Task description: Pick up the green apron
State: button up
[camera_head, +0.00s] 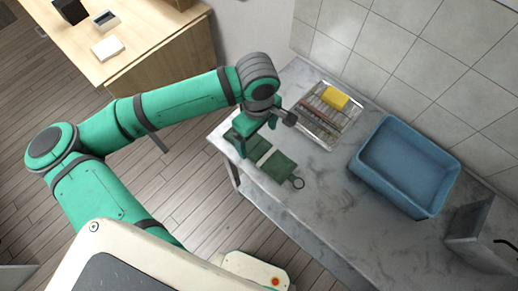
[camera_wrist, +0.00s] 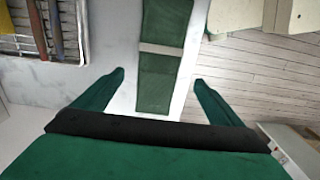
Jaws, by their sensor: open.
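The green apron (camera_head: 277,167) lies folded flat on the grey marble counter, near its front edge. A pale band crosses it and a dark ring sits at its right end in the head view. It also shows in the wrist view (camera_wrist: 158,91) as a long dark green strip with a light band, its upper end cut off by the frame. My gripper (camera_wrist: 160,80) is open and empty, with its fingers on either side of the apron's line in the wrist view. In the head view my gripper (camera_head: 243,145) is over the apron's left part and hides some of it. Contact cannot be told.
Behind the apron is a wire rack (camera_head: 338,118) with a yellow sponge (camera_head: 335,98) and thin brown items. A blue basin (camera_head: 367,178) and a grey metal container (camera_head: 470,222) stand to the right. The marble counter (camera_head: 325,190) is bare between apron and basin. A tiled wall bounds the back.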

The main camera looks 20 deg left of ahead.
aim_at(260, 149)
jog(key=shift+d+f, duration=0.15)
jog(key=shift+f, duration=1.6)
jog(key=shift+d+f, duration=0.1)
jog(key=shift+f, duration=1.6)
jog(key=shift+w, duration=0.1)
jog(key=c, duration=1.3)
jog(key=shift+r, duration=0.1)
